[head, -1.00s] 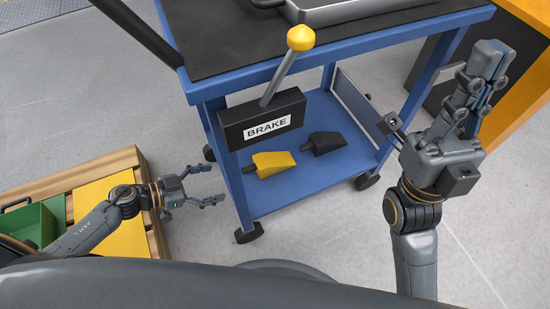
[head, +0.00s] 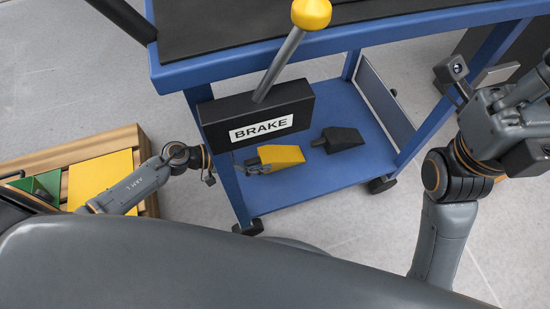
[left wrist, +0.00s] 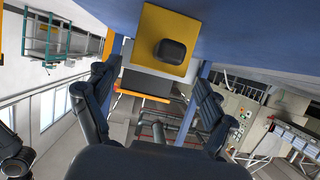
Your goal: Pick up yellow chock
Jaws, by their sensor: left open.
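The yellow chock (head: 282,154) lies on the blue lower shelf of the cart in the head view. In the left wrist view the chock (left wrist: 151,25) shows end-on, its dark handle (left wrist: 171,52) facing my gripper. My left gripper (head: 257,168) reaches past the cart's post to the handle end, partly hidden by the post and brake box. In the left wrist view the left gripper (left wrist: 158,80) is open, its fingers spread either side of the handle; contact is not clear. My right gripper (head: 520,105) is at the right edge, its fingers cut off.
A black chock (head: 338,139) lies right of the yellow one on the lower shelf (head: 310,185). The black BRAKE box (head: 258,115) with its yellow-knobbed lever (head: 311,13) hangs above. A blue post (head: 228,185) stands beside my left arm.

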